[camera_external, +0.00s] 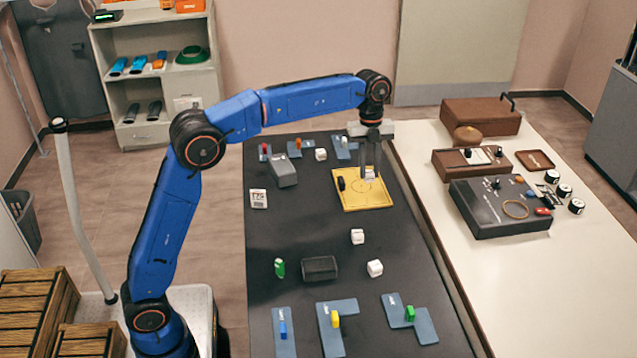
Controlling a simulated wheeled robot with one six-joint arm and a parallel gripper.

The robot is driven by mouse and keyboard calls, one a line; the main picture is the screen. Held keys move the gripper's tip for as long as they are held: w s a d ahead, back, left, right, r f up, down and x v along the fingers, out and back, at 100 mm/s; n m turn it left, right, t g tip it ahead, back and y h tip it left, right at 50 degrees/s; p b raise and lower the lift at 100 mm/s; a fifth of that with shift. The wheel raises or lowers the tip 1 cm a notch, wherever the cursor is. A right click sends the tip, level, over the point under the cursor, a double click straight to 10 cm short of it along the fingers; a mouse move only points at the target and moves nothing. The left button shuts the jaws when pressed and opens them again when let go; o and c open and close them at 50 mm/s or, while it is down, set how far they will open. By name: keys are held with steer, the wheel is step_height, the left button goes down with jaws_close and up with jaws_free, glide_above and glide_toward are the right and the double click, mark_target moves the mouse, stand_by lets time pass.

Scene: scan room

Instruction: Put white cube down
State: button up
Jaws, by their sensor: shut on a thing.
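My gripper (371,170) points down over the yellow mat (362,203) on the black table. The fingers hide part of the cube.
A small black object (341,184) stands on the mat's left side. A grey block (283,172) lies left of the mat, and a dark block (319,268) lies nearer. Blue-grey plates with coloured pieces line the table's front and back. A white table (446,203) with boxes adjoins on the right.

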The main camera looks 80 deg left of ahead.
mark_target(369, 171)
steer(key=shift+f, duration=1.85)
steer(key=shift+f, duration=0.15)
steer(key=o, duration=1)
